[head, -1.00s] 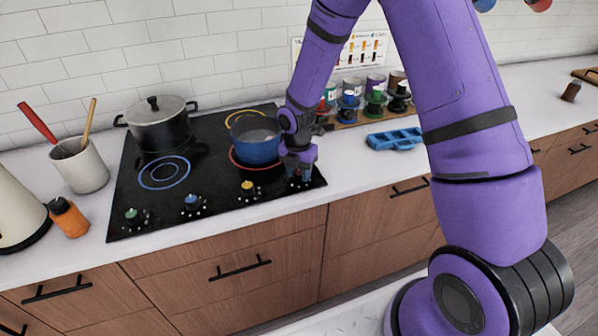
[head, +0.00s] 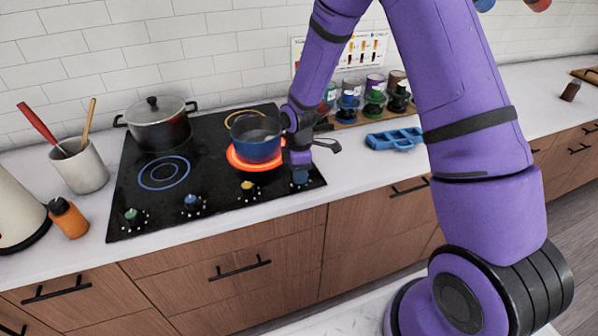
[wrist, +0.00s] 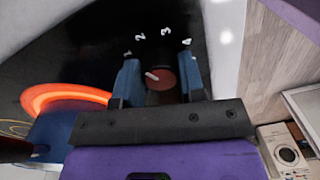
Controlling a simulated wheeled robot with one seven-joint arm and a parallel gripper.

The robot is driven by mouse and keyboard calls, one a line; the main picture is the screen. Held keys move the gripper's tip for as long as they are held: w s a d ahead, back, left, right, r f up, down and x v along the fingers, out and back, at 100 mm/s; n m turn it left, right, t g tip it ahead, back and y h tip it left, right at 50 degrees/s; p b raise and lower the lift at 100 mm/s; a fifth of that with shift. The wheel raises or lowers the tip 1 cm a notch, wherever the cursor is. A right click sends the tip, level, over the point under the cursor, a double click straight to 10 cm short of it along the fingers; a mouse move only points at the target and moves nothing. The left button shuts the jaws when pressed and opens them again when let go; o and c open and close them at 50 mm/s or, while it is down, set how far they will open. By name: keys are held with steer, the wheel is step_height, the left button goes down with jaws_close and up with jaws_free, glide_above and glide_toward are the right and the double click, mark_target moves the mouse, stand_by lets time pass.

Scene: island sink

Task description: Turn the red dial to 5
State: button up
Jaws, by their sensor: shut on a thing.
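The red dial (wrist: 161,80) sits on the black cooktop between the two blue fingers of my gripper (wrist: 160,72), which are closed around it from either side. Its white pointer mark points left and slightly up in the wrist view. White figures 2, 3 and 4 show beyond it; another mark near the left finger is partly hidden. In the head view my gripper (head: 300,178) is at the cooktop's front right corner and hides the dial. The burner (head: 236,160) under the blue pot (head: 258,142) glows bright orange.
Yellow (head: 248,187), blue (head: 192,201) and green (head: 132,215) dials line the cooktop's front edge. A black pot (head: 160,128) stands at the back left. A blue tray (head: 394,139) lies right of the cooktop, before a rack of colored items. The counter front there is clear.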

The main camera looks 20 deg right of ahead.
steer(key=m, duration=1.5)
steer(key=shift+m, duration=0.3)
steer(key=m, duration=0.6)
steer(key=shift+t, duration=0.3)
steer(key=m, duration=0.5)
steer(key=shift+m, duration=0.3)
steer(key=o, duration=0.9)
steer(key=shift+s, duration=0.1)
